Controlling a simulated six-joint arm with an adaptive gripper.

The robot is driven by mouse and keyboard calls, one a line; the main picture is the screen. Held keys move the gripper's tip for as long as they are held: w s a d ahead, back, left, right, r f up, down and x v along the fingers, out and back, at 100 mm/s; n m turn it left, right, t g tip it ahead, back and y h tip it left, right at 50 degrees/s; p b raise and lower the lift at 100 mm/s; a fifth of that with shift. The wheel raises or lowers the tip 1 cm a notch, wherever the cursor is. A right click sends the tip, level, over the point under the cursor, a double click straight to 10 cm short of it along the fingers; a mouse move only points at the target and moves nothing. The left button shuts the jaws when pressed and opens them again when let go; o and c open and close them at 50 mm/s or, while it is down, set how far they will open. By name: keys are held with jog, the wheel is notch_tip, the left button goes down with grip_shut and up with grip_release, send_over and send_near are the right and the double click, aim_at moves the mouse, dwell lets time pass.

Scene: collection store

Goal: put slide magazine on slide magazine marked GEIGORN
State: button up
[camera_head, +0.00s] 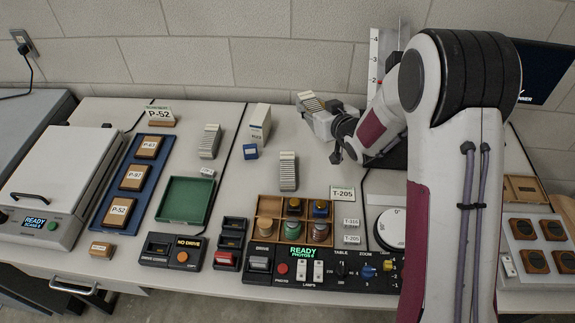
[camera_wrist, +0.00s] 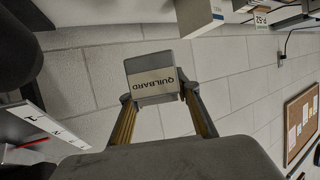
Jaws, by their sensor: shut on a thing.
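My gripper (camera_head: 333,116) is raised at the back of the table, right of the middle. It is shut on a grey slide magazine (camera_head: 310,103), held tilted near the wall. In the wrist view the two fingers (camera_wrist: 158,97) grip this magazine (camera_wrist: 150,66), and its label reads QUILBARD. Two similar slide magazines stand on the table in the head view: one at the back left (camera_head: 209,142) and one near the middle (camera_head: 288,172). No label is legible on either, so I cannot tell which is marked GEIGORN.
A white box (camera_head: 258,126) and a small blue box (camera_head: 251,152) stand between the magazines. A green tray (camera_head: 187,200) lies front left of the middle magazine. A wooden compartment box (camera_head: 268,206) with spools is in front. A white upright scale (camera_head: 374,60) stands behind my arm.

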jog(key=s+a+f+n+g+y, duration=0.1)
jog(key=s+a+n+g+y, duration=0.1)
jog(key=s+a, duration=0.4)
jog(key=s+n+y, duration=0.1)
jog(key=s, duration=0.1)
jog(key=shift+s+f+n+y, duration=0.2)
jog(key=shift+s+n+y, duration=0.1)
jog(key=shift+f, duration=0.1)
send_over(287, 166)
jog(key=shift+f, duration=2.8)
jog(key=shift+f, duration=2.1)
jog(key=shift+f, duration=0.15)
jog(key=o, duration=1.3)
